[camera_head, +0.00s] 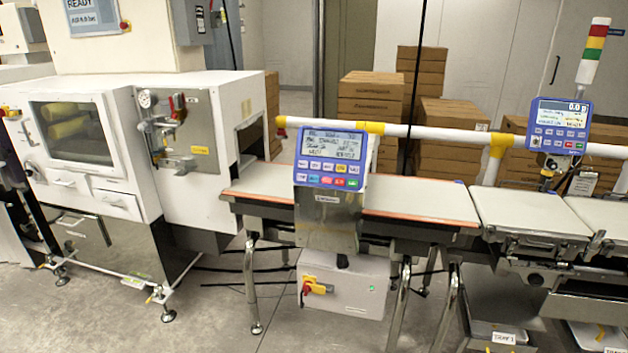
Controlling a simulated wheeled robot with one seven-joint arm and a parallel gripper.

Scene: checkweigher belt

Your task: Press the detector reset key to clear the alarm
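A blue-framed control panel (330,158) stands on a steel post in front of the belt, near the middle of the head view. Its lit screen (333,144) carries lines of text too small to read surely. Below the screen are two rows of keys, the lower row coloured, with a red key (339,183) and a green key (352,184) at its right. The key labels are not legible, so I cannot tell which is the reset key. A second blue panel (558,127) at the right shows "0.0 g". My gripper is not in view.
The conveyor belt (420,200) runs behind the panel, with a white guard rail (420,131) above. A white machine (95,150) stands left. A signal tower (594,50) stands right. Stacked cartons (370,100) are behind. Grey floor (215,310) is open in front.

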